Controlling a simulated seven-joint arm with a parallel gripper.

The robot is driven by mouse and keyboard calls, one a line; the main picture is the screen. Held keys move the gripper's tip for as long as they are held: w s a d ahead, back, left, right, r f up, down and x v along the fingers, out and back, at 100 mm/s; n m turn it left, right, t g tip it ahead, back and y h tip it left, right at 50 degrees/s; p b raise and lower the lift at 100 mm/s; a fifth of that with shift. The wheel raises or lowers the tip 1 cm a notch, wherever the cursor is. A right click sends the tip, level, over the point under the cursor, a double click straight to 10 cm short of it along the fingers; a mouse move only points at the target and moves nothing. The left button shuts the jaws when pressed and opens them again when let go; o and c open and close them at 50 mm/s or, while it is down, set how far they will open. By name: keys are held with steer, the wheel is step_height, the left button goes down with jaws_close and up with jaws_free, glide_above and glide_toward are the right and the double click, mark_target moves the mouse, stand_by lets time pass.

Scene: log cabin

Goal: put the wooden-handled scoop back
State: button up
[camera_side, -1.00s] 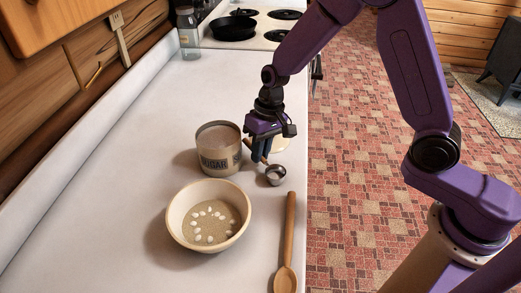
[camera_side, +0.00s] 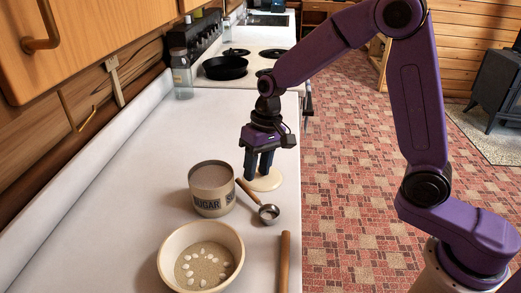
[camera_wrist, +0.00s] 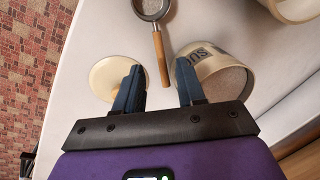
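The wooden-handled scoop (camera_side: 268,213) has a small metal bowl and appears to lie on the white counter. Its handle (camera_side: 247,192) points back towards the sugar canister (camera_side: 211,190), at its right side. In the wrist view the scoop's handle (camera_wrist: 160,60) shows between and beyond my fingertips, free of them. My gripper (camera_side: 258,168) is open and empty, behind and above the scoop. Its two dark fingers (camera_wrist: 160,92) are spread apart. A cream round dish or lid (camera_side: 268,181) lies near the counter's right edge, partly hidden by my fingers; it also shows in the wrist view (camera_wrist: 106,78).
A cream bowl (camera_side: 162,265) with grainy contents and white pieces stands in front. A wooden spoon handle (camera_side: 284,265) lies by the counter's right edge. A black pan (camera_side: 226,67) sits on the stove behind, and a glass jar (camera_side: 181,75) stands back left. Mid-counter behind the canister is clear.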

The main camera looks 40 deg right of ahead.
steer(key=shift+v, duration=2.6)
steer(key=s+d+n, duration=0.3)
steer(key=s+n, duration=0.1)
steer(key=s, duration=0.5)
steer(key=s+d+n+h, duration=0.1)
steer(key=s+d+n, duration=0.3)
steer(key=s, duration=0.6)
steer(key=s+d+n+h, duration=0.1)
steer(key=s+d+n, duration=0.2)
steer(key=s, duration=0.6)
steer(key=shift+s+d+f+n, duration=0.15)
steer(key=shift+f+n, duration=0.15)
steer(key=shift+n, duration=0.3)
